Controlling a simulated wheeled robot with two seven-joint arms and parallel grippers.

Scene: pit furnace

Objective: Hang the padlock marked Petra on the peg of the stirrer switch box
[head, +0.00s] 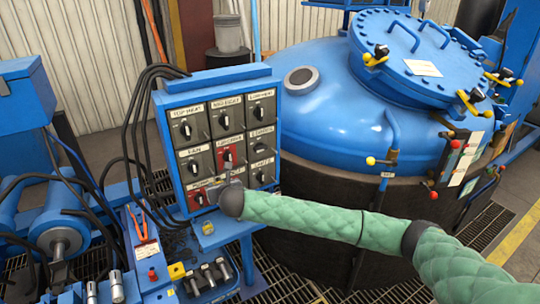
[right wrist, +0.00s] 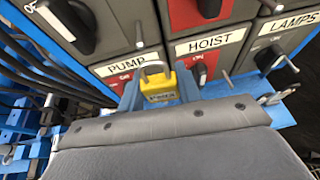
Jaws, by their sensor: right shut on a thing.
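My right gripper (right wrist: 159,84) is shut on a yellow padlock (right wrist: 160,92) with a steel shackle pointing up. Dark lettering on its body is too blurred to read surely. The held padlock is in front of the lower switch boxes, near the PUMP label. In the head view my right gripper (head: 219,190) is at the lower part of the blue switch panel (head: 186,88), partly hidden by my wrist. The middle box with a red plate (head: 226,156) has a label too small to read surely. Steel pegs stick out beside the switches. My left gripper is out of view.
A blue ledge (right wrist: 284,116) with small metal items lies under the panel at right. Black cables (head: 133,110) run down the panel's left side. A cart with tools (head: 165,265) stands below left. The blue furnace (head: 335,105) is at right.

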